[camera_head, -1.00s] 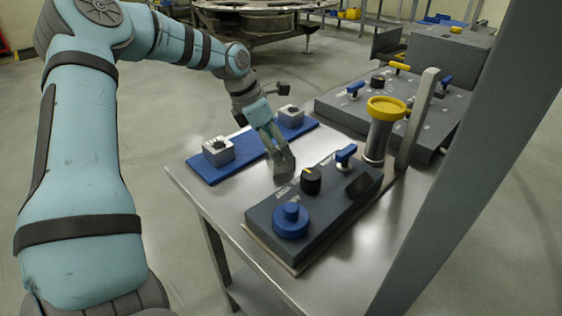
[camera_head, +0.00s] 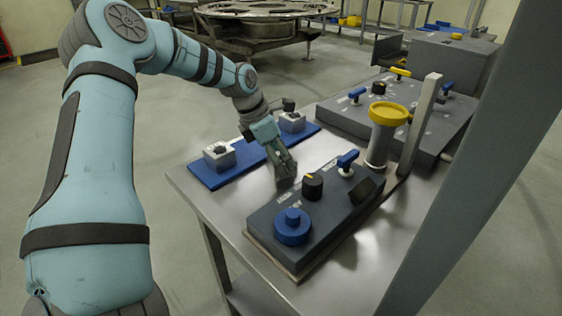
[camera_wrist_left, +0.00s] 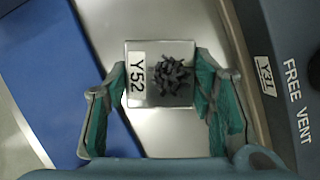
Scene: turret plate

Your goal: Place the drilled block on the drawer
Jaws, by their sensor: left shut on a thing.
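My left gripper (camera_head: 284,174) is over the metal table, between the blue mat (camera_head: 207,180) and the dark control panel (camera_head: 265,212). In the left wrist view its fingers (camera_wrist_left: 160,66) stand on either side of a silver block (camera_wrist_left: 148,48) labelled Y52, with a dark, knobbly top, and are shut on it. I cannot make out the held block in the head view. Two similar light blocks stand on the mat, a near-left one (camera_head: 220,162) and a far-right one (camera_head: 291,125). I cannot identify the drawer. My right gripper is not in view.
The panel carries a blue knob (camera_head: 292,228), a black knob (camera_head: 312,186) and a blue-handled valve (camera_head: 347,160). A yellow-topped cylinder (camera_head: 388,114) and an upright grey post (camera_head: 419,120) stand behind it. A larger panel (camera_head: 440,125) lies farther back. The table's front-left corner is bare.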

